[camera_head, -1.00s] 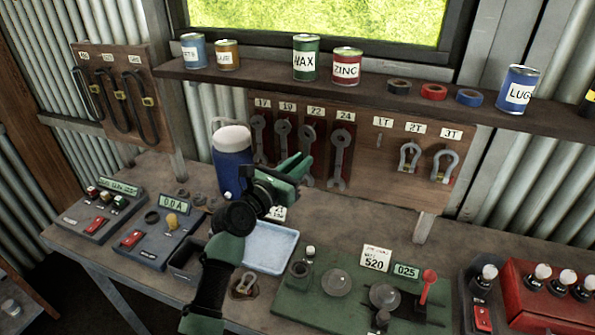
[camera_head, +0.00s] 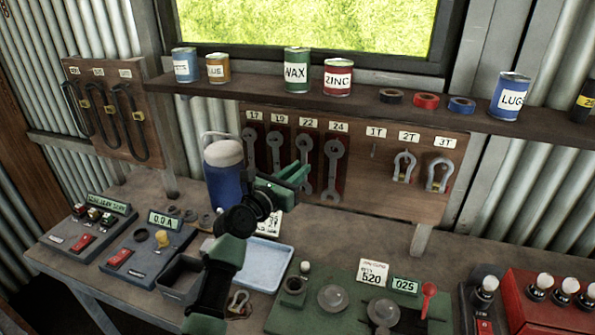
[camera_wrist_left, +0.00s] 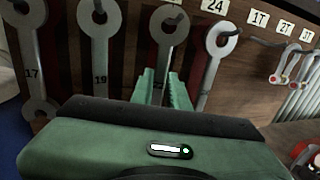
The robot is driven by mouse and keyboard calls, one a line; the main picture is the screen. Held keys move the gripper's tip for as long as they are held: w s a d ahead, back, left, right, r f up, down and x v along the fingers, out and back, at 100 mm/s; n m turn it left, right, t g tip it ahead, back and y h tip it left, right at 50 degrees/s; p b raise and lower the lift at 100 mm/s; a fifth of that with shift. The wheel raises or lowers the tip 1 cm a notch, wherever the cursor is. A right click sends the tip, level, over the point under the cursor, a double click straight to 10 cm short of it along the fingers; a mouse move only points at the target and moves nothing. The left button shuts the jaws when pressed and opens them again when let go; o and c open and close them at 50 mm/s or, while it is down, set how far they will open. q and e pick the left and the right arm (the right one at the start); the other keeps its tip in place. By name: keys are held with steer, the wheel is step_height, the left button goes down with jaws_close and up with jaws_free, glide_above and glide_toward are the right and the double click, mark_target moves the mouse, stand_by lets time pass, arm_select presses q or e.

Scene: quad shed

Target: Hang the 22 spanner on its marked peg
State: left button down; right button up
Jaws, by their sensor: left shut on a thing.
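The 22 spanner (camera_head: 304,144) is grey and upright under the 22 label (camera_head: 308,124) on the wooden board. In the left wrist view its ring (camera_wrist_left: 168,24) is at the dark peg (camera_wrist_left: 172,22), which shows in the ring's opening. I cannot tell how far the ring sits on the peg. My left gripper (camera_head: 298,178) is shut on the spanner's shank, and its green fingers (camera_wrist_left: 165,90) show either side of it in the wrist view. The gripper hides the spanner's lower part. My right gripper is not in view.
The 19 spanner (camera_head: 275,150) and 24 spanner (camera_head: 332,168) hang close on either side. A blue jug (camera_head: 223,180) stands left of the board. Shackles (camera_head: 438,172) hang at right. A shelf of tins (camera_head: 297,71) runs above. A blue tray (camera_head: 262,262) lies below.

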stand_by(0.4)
arm_select(q)
steer(key=c, duration=1.3)
jaws_free()
